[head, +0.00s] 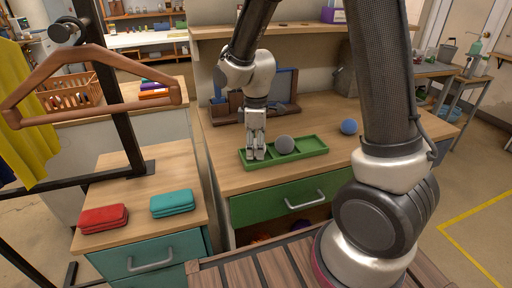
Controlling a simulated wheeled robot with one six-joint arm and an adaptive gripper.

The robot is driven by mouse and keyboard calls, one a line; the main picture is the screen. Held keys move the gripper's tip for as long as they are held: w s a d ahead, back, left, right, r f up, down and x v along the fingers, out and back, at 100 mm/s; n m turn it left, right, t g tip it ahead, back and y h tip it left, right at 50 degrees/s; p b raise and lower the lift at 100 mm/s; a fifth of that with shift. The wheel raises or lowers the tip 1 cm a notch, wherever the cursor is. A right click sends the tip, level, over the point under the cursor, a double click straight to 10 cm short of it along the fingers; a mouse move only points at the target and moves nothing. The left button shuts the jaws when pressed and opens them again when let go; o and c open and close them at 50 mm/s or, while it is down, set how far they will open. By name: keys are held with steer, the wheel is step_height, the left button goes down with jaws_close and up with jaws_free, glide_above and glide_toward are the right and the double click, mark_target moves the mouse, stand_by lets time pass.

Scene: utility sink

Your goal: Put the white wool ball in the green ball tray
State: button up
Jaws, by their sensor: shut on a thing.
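The green ball tray (314,152) lies on the wooden worktop and has several compartments in a row. A grey ball (284,145) sits in its middle compartment. My gripper (256,154) points straight down at the left compartment, with its fingertips low, at about rim height or inside it. The fingers are close together and shut on a pale thing, which looks to be the white wool ball. The fingers hide most of it, and I cannot tell if it touches the tray floor. The right compartment looks empty.
A blue ball (348,127) rests on the worktop right of the tray. A dark wooden organiser (285,105) stands behind. Red (103,218) and teal (172,203) cases lie on the left counter. A hanger (90,85) on a dark stand rises at left. A green drawer (290,201) is below the tray.

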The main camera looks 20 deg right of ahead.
steer(key=shift+f, duration=0.25)
steer(key=shift+f, duration=0.15)
steer(key=o, duration=1)
steer(key=shift+c, duration=0.2)
steer(key=shift+d, duration=0.1)
step_height(320, 180, up, 12)
steer(key=shift+r, duration=0.2)
steer(key=s+d+r+m+t, duration=0.2)
steer(key=s+d+r+m, duration=0.2)
steer(key=s, duration=0.5)
steer(key=s+d+r+m+t, duration=0.2)
steer(key=s+d+r+m, duration=0.3)
steer(key=s+d+m, duration=0.4)
steer(key=shift+s+d, duration=0.55)
steer(key=shift+d, duration=0.35)
